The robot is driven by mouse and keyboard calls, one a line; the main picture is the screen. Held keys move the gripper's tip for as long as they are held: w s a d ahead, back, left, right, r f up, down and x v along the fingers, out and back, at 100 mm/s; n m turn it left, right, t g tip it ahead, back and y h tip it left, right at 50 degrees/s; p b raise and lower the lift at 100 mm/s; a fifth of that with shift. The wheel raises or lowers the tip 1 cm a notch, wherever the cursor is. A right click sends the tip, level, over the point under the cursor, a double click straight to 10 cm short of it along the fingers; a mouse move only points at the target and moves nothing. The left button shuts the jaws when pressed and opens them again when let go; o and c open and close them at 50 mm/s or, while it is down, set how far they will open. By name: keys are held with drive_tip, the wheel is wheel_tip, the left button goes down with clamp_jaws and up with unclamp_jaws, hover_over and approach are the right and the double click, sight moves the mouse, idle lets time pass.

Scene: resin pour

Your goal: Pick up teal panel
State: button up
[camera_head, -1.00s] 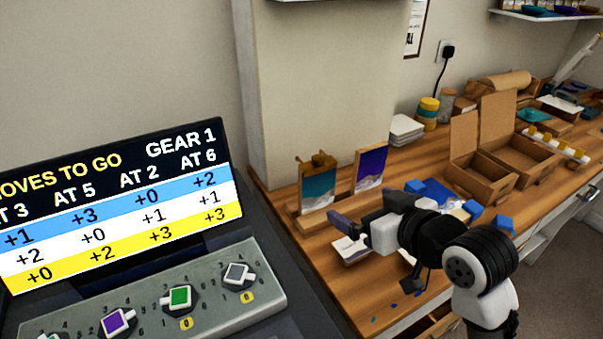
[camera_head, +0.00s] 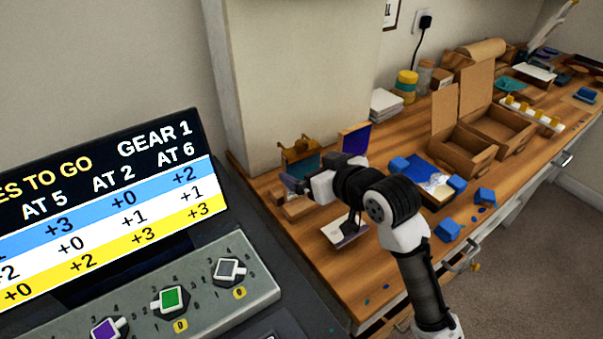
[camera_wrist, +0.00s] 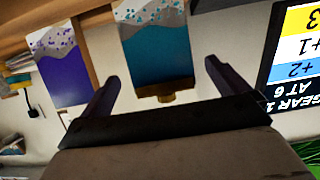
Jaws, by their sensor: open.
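The teal panel (camera_wrist: 157,55), teal with a speckled grey-white band, lies between and beyond my gripper's fingers in the wrist view, which looks upside down. A brown-gold clip-like piece (camera_wrist: 165,95) is at its edge. In the head view the teal panel (camera_head: 307,164) stands upright at the back left of the bench, its lower part hidden by my gripper (camera_head: 290,184). My gripper also shows in the wrist view (camera_wrist: 160,72), with its two dark fingers spread apart. Nothing is held between them. I cannot tell the exact gap to the panel.
A purple panel (camera_wrist: 60,72) stands beside the teal one; it also shows in the head view (camera_head: 354,140). A wall pillar (camera_head: 300,70) rises behind. A display (camera_head: 100,205) and dial console (camera_head: 190,290) are at left. Blue blocks (camera_head: 448,229) and cardboard boxes (camera_head: 465,150) lie right.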

sight(304, 164)
drive_tip(key=p+x, duration=0.1)
drive_tip(key=x, duration=0.4)
drive_tip(key=shift+p, duration=0.4)
drive_tip(key=shift+s, duration=0.1)
drive_tip(key=c, duration=0.9)
drive_tip(key=shift+c, duration=0.2)
drive_tip(key=shift+r, duration=0.15)
